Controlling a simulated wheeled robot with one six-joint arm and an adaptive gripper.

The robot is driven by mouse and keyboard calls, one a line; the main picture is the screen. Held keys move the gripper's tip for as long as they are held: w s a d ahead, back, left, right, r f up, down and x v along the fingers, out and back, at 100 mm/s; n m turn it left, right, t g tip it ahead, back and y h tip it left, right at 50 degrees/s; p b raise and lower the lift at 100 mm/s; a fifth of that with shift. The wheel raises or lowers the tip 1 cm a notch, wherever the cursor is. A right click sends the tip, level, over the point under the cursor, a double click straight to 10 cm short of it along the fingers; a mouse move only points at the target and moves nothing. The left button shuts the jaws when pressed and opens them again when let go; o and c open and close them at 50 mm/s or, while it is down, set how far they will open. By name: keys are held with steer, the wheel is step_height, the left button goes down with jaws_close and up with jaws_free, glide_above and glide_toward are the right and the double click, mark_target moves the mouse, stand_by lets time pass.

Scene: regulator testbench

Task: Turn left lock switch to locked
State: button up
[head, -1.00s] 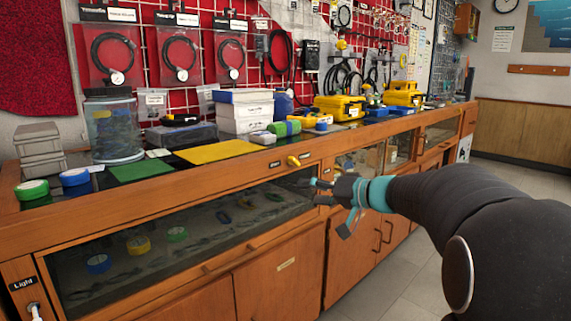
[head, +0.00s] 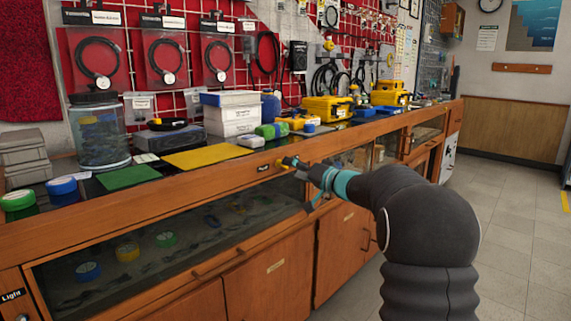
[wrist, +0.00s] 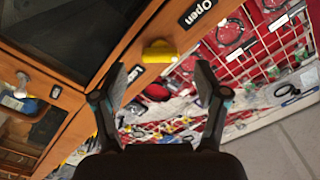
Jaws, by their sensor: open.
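The yellow lock switch (head: 280,164) sits on the wooden front rail of the counter, partly hidden by my gripper in the head view. In the wrist view the switch (wrist: 158,52) shows whole, its handle lying roughly sideways, with an "Open" label (wrist: 197,12) on one side and a small unreadable label (wrist: 137,70) on the other. My gripper (wrist: 161,82) is open and empty. Its two fingers are spread to either side of the switch in the wrist picture, and it appears still apart from it. In the head view my gripper (head: 298,168) is just right of the switch.
The countertop holds a yellow mat (head: 205,156), a green mat (head: 128,177), a clear jar (head: 100,135) and yellow cases (head: 328,108). Below the rail is a glass display front (head: 140,250). The floor at right is clear.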

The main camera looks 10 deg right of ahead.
steer(key=shift+p+x, duration=0.35)
steer(key=shift+x, duration=1.6)
steer(key=c, duration=1.2)
